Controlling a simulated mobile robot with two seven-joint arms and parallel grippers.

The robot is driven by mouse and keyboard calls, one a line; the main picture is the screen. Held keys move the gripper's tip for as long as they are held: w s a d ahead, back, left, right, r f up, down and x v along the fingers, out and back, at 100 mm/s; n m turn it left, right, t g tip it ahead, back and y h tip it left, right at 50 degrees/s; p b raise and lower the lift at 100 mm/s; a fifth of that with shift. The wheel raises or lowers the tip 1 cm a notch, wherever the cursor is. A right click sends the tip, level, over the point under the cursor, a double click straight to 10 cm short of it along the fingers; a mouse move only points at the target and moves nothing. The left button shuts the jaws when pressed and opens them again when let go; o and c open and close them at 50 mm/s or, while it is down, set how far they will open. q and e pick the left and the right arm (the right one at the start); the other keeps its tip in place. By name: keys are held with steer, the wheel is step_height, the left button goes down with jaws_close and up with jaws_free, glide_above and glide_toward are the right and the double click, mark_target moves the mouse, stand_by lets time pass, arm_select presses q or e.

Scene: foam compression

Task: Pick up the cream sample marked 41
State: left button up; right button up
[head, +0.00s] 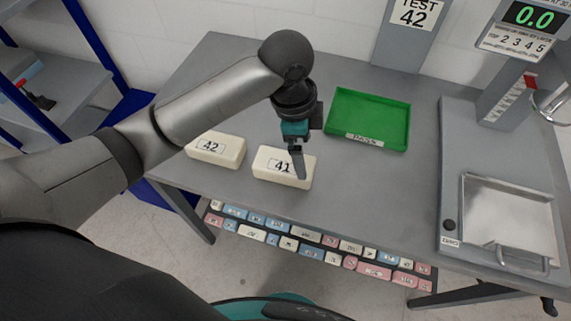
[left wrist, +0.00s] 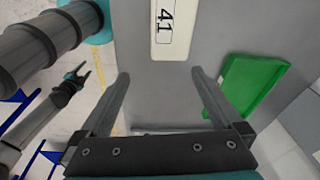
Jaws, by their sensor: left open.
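The cream sample marked 41 (head: 270,168) is a pale block lying on the grey table near its front edge. In the left wrist view the sample (left wrist: 168,48) extends from the top edge, with its label upright along it. My left gripper (head: 299,172) points down over the right part of the sample in the head view. In the left wrist view its fingers (left wrist: 160,76) are wide apart with nothing between them. Whether the fingers touch the block cannot be told. My right gripper (left wrist: 80,78) appears small at the left of the wrist view.
A cream sample marked 42 (head: 230,153) lies left of sample 41, partly behind my left arm. A green tray (head: 344,135) stands behind to the right. A metal test device (head: 448,190) fills the table's right end. Several labels (head: 300,238) line the front edge.

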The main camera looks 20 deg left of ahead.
mark_target(284, 162)
arm_select(q)
steer(key=w+a+r+m+y, duration=0.2)
steer(key=a+r, duration=0.2)
steer(key=shift+g, duration=0.3)
step_height(284, 162, down, 10)
steer(key=shift+w+f+b, duration=0.1)
steer(key=shift+w+b, duration=0.05)
steer(key=shift+b, duration=0.4)
steer(key=shift+a+f+b, duration=0.2)
steer(key=shift+f+b, duration=0.15)
steer(key=shift+f, duration=2.35)
steer(key=shift+c, duration=0.2)
steer(key=shift+r, duration=0.1)
steer(key=c, duration=1)
